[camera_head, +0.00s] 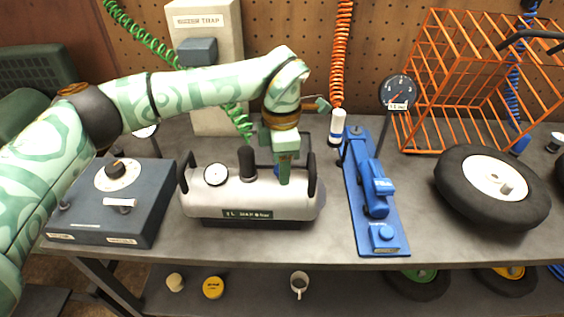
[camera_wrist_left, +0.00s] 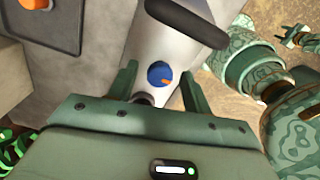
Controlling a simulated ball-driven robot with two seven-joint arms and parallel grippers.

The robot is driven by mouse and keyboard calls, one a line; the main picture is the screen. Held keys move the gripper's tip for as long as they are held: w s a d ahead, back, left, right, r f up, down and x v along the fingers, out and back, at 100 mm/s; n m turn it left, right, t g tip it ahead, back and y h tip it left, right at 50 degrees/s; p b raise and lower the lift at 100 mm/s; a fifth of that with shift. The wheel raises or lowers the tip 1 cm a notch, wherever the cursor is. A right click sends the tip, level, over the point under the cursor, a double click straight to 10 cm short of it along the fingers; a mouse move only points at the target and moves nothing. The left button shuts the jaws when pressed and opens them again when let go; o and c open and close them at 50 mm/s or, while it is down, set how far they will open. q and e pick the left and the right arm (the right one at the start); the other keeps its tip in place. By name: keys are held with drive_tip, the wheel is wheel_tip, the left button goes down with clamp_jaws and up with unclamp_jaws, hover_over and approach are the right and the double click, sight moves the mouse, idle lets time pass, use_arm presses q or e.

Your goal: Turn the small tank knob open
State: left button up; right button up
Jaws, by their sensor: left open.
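The grey air tank (camera_head: 265,205) lies on the bench with its label facing front. Its small blue knob (camera_wrist_left: 160,73) has an orange mark and shows clearly in the left wrist view. In the head view only a bit of blue shows beside the fingers. My left gripper (camera_head: 284,178) points down over the right part of the tank. Its two fingers (camera_wrist_left: 160,86) are open and apart, with the knob between and slightly beyond them in the wrist view. I cannot tell whether a finger touches it.
Black handles (camera_head: 311,175) rise at the tank ends, and a black cylinder (camera_head: 247,163) and a gauge (camera_head: 216,175) stand on top. A dark control box (camera_head: 150,215) is left, a blue jack (camera_head: 373,190) right, then a wheel (camera_head: 492,187) and orange cage (camera_head: 470,85).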

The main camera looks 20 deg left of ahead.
use_arm(q)
drive_tip(key=c, duration=1)
drive_tip(key=shift+o, duration=0.2)
drive_tip(key=shift+r, duration=0.1)
